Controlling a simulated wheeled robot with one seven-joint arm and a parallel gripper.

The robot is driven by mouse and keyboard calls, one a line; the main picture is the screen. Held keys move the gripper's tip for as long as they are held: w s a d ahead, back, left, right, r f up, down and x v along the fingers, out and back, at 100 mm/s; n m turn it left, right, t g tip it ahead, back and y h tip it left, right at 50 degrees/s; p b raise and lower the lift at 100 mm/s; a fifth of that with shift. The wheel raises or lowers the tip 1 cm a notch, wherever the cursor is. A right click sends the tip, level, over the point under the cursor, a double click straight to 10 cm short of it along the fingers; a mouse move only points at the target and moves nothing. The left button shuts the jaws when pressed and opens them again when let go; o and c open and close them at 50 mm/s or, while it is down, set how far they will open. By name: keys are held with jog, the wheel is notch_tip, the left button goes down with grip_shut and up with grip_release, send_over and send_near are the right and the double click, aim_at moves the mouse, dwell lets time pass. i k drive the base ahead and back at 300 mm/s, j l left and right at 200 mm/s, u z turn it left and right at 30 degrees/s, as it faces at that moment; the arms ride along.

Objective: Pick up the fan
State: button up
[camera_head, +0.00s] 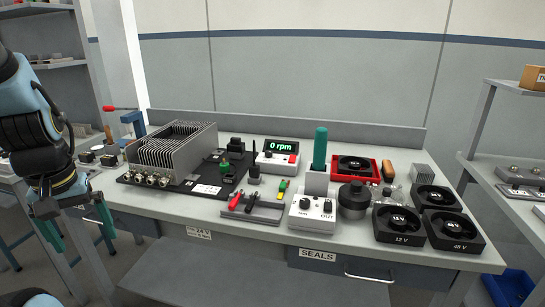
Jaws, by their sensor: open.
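Several square black fans are at the right of the workbench. One fan (398,224) is at the front, with a small voltage label that is hard to read. Another fan (453,231), labelled what looks like 48 V, is at the front right. A third fan (437,198) is just behind them. One more fan (355,165) lies in a red tray (340,178) further back. My gripper (78,228) hangs at the far left, fingers pointing down and spread apart, empty. It is off the bench's left end, far from all the fans.
On the workbench (270,232) stand a finned metal housing (178,150) on a black mat, an rpm display (278,156), a white knob box (312,212) and a dark round part (354,199). A shelf unit (510,175) stands at the right. The bench's front strip is mostly clear.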

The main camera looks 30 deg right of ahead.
aim_at(424, 196)
jog(key=k+l, duration=0.15)
jog(key=l, duration=0.3)
jog(key=k+l, duration=0.1)
jog(key=l, duration=0.35)
jog(key=k+l, duration=0.15)
jog(key=l, duration=0.3)
jog(key=k+l+z, duration=0.1)
jog(key=l, duration=0.35)
jog(key=k+l, duration=0.15)
jog(key=l, duration=0.3)
jog(key=k+l, duration=0.1)
jog(key=l, duration=0.35)
